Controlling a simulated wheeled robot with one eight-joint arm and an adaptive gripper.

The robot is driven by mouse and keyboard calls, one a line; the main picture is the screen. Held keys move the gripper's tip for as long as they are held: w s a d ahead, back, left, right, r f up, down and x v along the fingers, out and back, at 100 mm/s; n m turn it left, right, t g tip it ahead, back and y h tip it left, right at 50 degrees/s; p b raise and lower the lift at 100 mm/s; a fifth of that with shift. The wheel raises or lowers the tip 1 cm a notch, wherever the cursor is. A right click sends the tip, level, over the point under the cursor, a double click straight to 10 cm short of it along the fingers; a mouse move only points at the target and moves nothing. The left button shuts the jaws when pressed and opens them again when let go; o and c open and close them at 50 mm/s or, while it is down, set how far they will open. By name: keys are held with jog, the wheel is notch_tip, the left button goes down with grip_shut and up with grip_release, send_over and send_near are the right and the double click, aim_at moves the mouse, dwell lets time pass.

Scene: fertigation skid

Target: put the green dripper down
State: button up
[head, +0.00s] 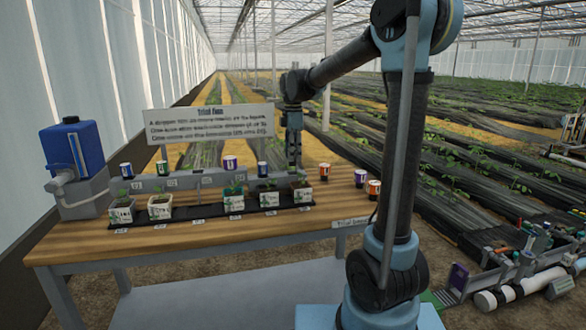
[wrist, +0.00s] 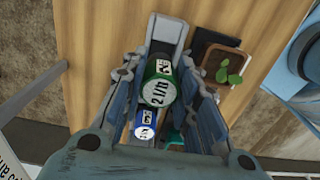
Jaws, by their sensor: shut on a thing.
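The green dripper (wrist: 158,90) shows in the wrist view as a round cap with a pale label reading "2 l/h". My gripper (wrist: 157,76) is shut on it, with a finger on each side. In the head view my gripper (head: 294,165) points down over the right end of the grey rail, behind the rightmost pot. I cannot make out the green dripper there, and I cannot tell if its underside touches the rail. A blue-and-white dripper (wrist: 147,131) shows beside it in the wrist view.
Several potted seedlings stand on a black strip (head: 180,215) on the wooden bench (head: 190,238). Blue, purple and orange labelled drippers stand along the back and right. A blue tank (head: 73,147) is at left, and a sign (head: 209,122) rises behind. The bench front is clear.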

aim_at(293, 164)
jog(key=shift+f, duration=2.45)
jog(key=shift+f, duration=0.1)
jog(key=o, duration=0.9)
